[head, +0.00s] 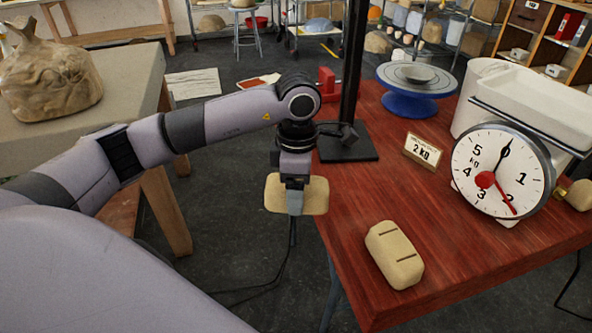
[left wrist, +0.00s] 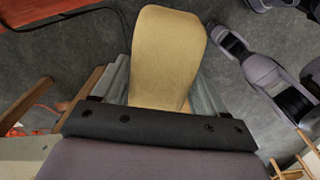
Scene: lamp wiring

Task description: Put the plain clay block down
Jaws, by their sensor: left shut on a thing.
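The plain clay block (head: 272,195) is tan, smooth and rounded, with no grooves showing. My left gripper (head: 295,203) is shut on it, with the gripper and a finger hiding its middle in the head view. The block appears in the air just off the left edge of the red table (head: 350,215), its right end overlapping that edge in the picture. In the left wrist view the plain block (left wrist: 167,55) sits between the two grey fingers. A second tan block (head: 394,255) with two dark grooves lies on the table near its front. My right gripper is not in view.
A dial scale (head: 503,170) with a white pan stands at the right. A "2 KG" card (head: 422,151), a blue turntable (head: 412,100) and a black post base (head: 347,143) stand farther back. Bare tabletop lies around the grooved block.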

